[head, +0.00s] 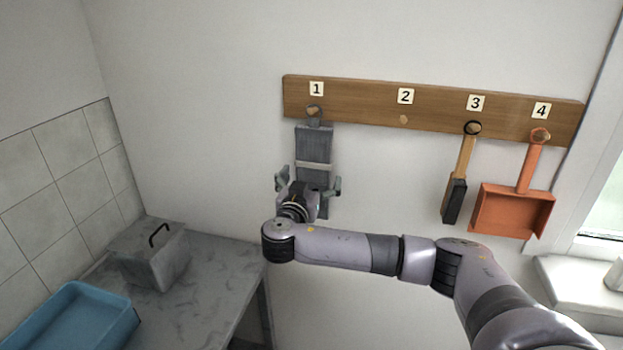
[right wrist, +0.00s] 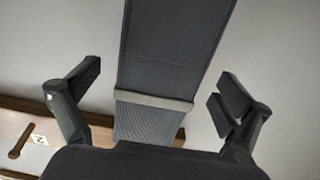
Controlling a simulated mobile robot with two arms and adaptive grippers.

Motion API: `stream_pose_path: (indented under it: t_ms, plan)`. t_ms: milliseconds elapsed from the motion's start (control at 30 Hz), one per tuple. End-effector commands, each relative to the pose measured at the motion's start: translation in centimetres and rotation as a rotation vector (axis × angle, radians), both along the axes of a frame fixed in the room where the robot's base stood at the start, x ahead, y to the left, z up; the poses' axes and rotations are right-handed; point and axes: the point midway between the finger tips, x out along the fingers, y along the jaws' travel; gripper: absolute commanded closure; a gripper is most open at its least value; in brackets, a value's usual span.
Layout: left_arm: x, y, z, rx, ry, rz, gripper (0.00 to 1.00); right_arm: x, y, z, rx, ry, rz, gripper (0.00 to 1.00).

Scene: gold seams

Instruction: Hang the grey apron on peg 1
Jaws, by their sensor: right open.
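The grey apron (head: 315,147) hangs against the wall as a folded strip with a light band across it. Its loop sits around peg 1 (head: 312,111), under the label "1" (head: 316,89). My right gripper (head: 310,183) is in front of the apron's lower half, its fingers spread to either side and apart from the cloth. In the right wrist view the apron (right wrist: 170,45) runs between the open fingers of the gripper (right wrist: 155,95). My left gripper does not show.
The wooden peg board (head: 360,101) holds a bare peg 2 (head: 404,119), a brush (head: 460,180) on peg 3 and an orange dustpan (head: 512,210) on peg 4. A grey lidded box (head: 150,262) and a blue tray (head: 75,322) stand on the counter (head: 215,285) at left.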

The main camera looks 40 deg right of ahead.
Motion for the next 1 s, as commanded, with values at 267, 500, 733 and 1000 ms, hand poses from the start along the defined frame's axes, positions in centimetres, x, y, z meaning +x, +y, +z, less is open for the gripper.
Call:
stream_pose_path:
  t_ms: [267,500,733,1000]
  plan:
    - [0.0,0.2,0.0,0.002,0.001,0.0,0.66,-1.2,1.7,-0.2,0.002,0.003,0.005,0.04]
    - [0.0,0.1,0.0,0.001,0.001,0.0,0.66,-4.6,5.6,-0.2,0.004,0.003,0.006,0.04]
    - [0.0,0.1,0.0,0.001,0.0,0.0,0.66,-7.0,8.3,-0.1,0.002,0.001,0.002,0.04]
    - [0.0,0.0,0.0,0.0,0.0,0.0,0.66,-7.8,9.1,-0.1,0.001,0.001,-0.001,0.04]
